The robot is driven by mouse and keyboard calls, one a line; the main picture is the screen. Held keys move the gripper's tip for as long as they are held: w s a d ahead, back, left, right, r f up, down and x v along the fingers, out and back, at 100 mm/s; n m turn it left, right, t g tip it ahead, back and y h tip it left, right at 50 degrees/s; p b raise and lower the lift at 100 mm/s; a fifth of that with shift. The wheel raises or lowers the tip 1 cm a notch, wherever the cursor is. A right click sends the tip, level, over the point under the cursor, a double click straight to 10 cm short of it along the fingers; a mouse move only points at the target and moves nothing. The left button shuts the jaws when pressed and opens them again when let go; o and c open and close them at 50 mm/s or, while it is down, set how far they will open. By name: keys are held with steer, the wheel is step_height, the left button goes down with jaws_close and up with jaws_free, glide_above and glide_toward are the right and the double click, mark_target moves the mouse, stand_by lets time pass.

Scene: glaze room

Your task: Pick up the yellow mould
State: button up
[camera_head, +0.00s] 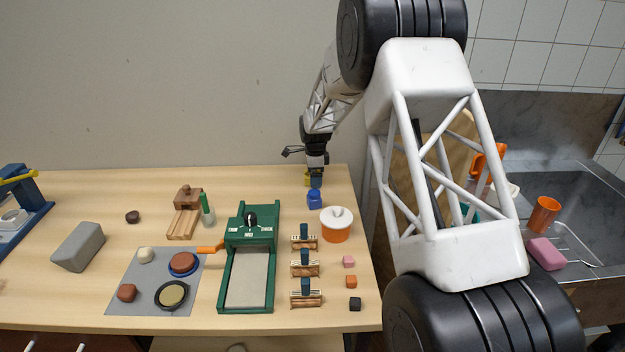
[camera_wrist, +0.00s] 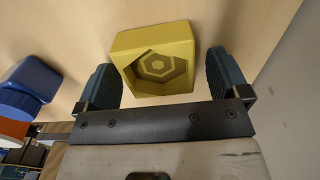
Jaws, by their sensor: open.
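The yellow mould (camera_wrist: 155,60) is a small block with a hexagonal pattern on the face toward the wrist camera. In the wrist view it sits between the two dark blue fingers of my gripper (camera_wrist: 162,82), with a gap on each side. In the head view only a bit of the yellow mould (camera_head: 307,179) shows at the back of the table, to the left of my gripper (camera_head: 316,183), which points down and hides the rest of it. My gripper is open and holds nothing.
A blue mould (camera_head: 314,201) stands just in front, and also shows at left in the wrist view (camera_wrist: 30,88). A white-lidded orange tub (camera_head: 337,225) stands to its right. A green slab roller (camera_head: 250,260) is left. The back wall is close.

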steer(key=c, duration=1)
steer(key=shift+r, duration=5.05)
